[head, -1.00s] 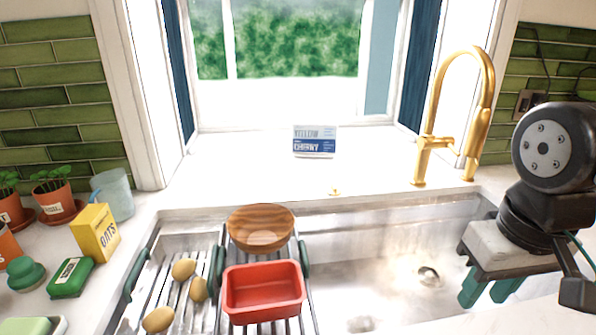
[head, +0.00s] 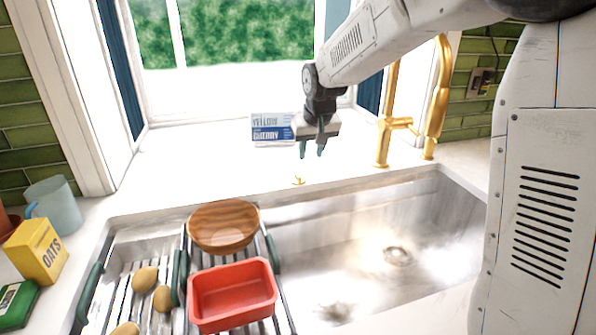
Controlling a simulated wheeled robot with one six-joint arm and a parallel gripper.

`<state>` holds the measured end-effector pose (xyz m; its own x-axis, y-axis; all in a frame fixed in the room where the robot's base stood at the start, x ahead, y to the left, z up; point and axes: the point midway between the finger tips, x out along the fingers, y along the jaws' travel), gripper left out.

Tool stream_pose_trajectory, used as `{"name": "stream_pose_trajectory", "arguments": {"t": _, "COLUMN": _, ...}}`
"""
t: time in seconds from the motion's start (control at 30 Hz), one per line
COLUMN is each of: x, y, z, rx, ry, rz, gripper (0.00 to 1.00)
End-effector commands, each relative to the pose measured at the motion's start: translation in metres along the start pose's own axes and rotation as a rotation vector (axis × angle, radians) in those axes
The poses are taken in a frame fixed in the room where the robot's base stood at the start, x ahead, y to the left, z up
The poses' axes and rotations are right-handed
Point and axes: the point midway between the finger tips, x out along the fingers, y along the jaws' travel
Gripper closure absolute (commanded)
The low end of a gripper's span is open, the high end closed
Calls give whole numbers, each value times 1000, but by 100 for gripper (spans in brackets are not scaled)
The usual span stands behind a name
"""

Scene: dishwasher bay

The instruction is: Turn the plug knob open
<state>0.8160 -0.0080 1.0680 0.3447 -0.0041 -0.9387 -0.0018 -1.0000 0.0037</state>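The plug knob is a small gold knob (head: 299,180) on the white counter just behind the sink's back rim. My gripper (head: 312,152) hangs above and slightly behind it in the picture, pointing down, apart from it. Its two teal fingers are spread with a gap between them and nothing in it. The sink drain (head: 397,256) is a round metal fitting in the basin floor at right. The knob's exact turn is too small to tell.
A gold faucet (head: 385,130) stands right of my gripper. A wooden bowl (head: 222,228) and red tub (head: 232,292) sit on the rack over the sink's left side. The counter around the knob is clear.

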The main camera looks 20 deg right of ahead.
Motion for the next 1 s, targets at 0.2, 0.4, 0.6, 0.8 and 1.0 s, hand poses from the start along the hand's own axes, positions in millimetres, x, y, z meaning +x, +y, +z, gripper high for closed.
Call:
{"name": "stream_pose_trajectory", "arguments": {"t": 0.2, "x": 54, "y": -7, "z": -40, "rx": -1, "ry": 32, "rz": -3, "gripper": 66}}
{"name": "stream_pose_trajectory", "arguments": {"t": 0.4, "x": 76, "y": -8, "z": -48, "rx": -1, "ry": 40, "rz": -4, "gripper": 66}}
{"name": "stream_pose_trajectory", "arguments": {"t": 0.6, "x": 108, "y": -8, "z": -48, "rx": 0, "ry": 38, "rz": -4, "gripper": 66}}
{"name": "stream_pose_trajectory", "arguments": {"t": 0.8, "x": 133, "y": -8, "z": -50, "rx": 0, "ry": 39, "rz": -4, "gripper": 66}}
{"name": "stream_pose_trajectory", "arguments": {"t": 1.0, "x": 140, "y": -8, "z": -50, "rx": 0, "ry": 42, "rz": -5, "gripper": 66}}
